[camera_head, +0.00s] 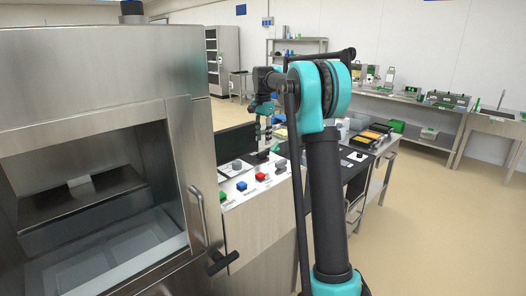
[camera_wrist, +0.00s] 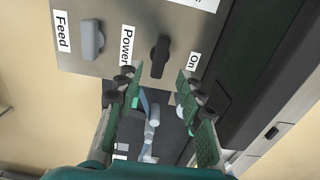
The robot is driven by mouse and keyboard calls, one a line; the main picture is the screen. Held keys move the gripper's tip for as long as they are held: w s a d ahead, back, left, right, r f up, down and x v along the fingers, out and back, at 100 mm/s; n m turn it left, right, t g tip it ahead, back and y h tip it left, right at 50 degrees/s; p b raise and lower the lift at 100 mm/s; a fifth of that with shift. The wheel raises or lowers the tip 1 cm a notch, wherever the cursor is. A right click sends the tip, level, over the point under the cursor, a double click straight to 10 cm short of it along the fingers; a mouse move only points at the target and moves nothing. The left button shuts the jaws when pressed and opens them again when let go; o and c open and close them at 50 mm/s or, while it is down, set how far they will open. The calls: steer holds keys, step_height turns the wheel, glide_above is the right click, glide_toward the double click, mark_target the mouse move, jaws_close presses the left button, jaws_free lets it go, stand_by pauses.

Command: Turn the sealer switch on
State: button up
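In the wrist view the black sealer switch (camera_wrist: 160,56), a rotary knob, sits on the metal panel between the labels "Power" and "On". Its long side runs nearly upright in the picture, slightly tilted. My gripper (camera_wrist: 158,82) is open, with one green-padded finger on each side of the knob's lower end. Clear gaps show between knob and fingers, and nothing is held. How far the fingertips are from the panel is hard to tell. In the head view my gripper (camera_head: 264,137) points down over the control panel (camera_head: 232,193); the switch cannot be made out there.
A grey knob (camera_wrist: 91,40) labelled "Feed" lies left of the switch. A red button (camera_head: 261,177) and a blue button (camera_head: 241,186) stand on the panel's front part. The large steel sealer (camera_head: 95,75), with its door handle (camera_head: 198,215), stands to the left.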

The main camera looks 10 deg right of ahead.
mark_target(263, 152)
step_height(263, 152, down, 6)
steer(key=shift+f, duration=0.2)
jaws_close()
stand_by(0.4)
